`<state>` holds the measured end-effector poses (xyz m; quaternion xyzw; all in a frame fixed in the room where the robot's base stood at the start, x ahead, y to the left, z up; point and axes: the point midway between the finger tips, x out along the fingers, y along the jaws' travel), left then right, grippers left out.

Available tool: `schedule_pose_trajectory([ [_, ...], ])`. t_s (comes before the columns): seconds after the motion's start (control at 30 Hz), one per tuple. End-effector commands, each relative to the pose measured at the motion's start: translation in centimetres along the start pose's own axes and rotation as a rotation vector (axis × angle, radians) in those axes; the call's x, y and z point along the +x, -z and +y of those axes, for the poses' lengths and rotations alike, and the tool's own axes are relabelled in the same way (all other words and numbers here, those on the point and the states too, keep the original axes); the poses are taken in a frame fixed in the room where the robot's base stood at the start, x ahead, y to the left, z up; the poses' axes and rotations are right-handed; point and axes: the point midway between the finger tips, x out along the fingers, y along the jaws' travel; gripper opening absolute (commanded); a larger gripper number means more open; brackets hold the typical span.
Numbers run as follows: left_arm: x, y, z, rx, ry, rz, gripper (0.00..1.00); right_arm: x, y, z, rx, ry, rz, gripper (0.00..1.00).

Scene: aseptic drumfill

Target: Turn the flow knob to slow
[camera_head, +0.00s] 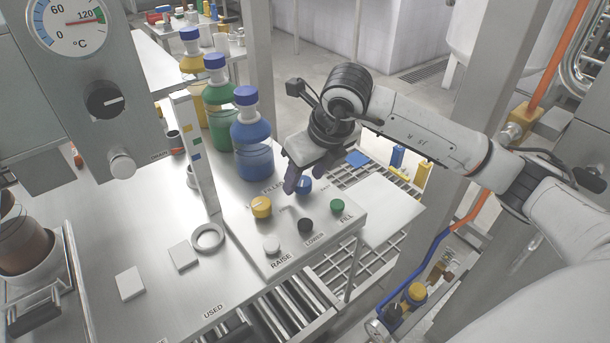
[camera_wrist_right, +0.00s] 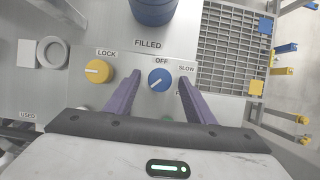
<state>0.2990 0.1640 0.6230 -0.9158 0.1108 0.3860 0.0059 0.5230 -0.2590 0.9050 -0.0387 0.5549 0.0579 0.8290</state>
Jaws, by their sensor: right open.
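The blue flow knob (camera_head: 305,186) sits on the sloped control panel (camera_head: 290,243). In the right wrist view the blue knob (camera_wrist_right: 161,79) bears a white line slanting from lower left to upper right. Labels OFF above it and SLOW to its right show; another label is partly hidden by a finger. My right gripper (camera_head: 297,180) is open, pointing down over the knob. Its purple fingers (camera_wrist_right: 161,88) stand on either side of the knob, apparently without gripping it. I cannot tell how high the tips are. My left gripper is not in view.
A yellow LOCK knob (camera_head: 261,207) is left of the blue one. White RAISE (camera_head: 271,244), black LOWER (camera_head: 305,226) and green FILL (camera_head: 337,206) buttons are in front. A blue bottle (camera_head: 251,140) stands close behind, and a grating (camera_wrist_right: 228,48) lies to the right.

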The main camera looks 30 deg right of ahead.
Motion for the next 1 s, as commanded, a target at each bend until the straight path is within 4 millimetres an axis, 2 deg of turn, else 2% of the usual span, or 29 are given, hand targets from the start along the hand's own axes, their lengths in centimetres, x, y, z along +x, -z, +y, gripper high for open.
schedule_pose_trajectory([
  [0.3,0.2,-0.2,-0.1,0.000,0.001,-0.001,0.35,-5.7,-0.2,-0.1,0.000,0.001,-0.008,0.49],
  [0.5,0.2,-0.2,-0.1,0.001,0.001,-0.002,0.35,-8.8,-0.1,0.0,0.000,0.001,-0.005,0.49],
  [0.7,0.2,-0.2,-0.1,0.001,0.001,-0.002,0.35,-9.9,0.0,0.0,0.001,0.001,-0.002,0.49],
  [1.0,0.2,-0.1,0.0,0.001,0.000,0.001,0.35,-9.9,0.0,0.0,0.001,0.001,-0.002,0.49],
])
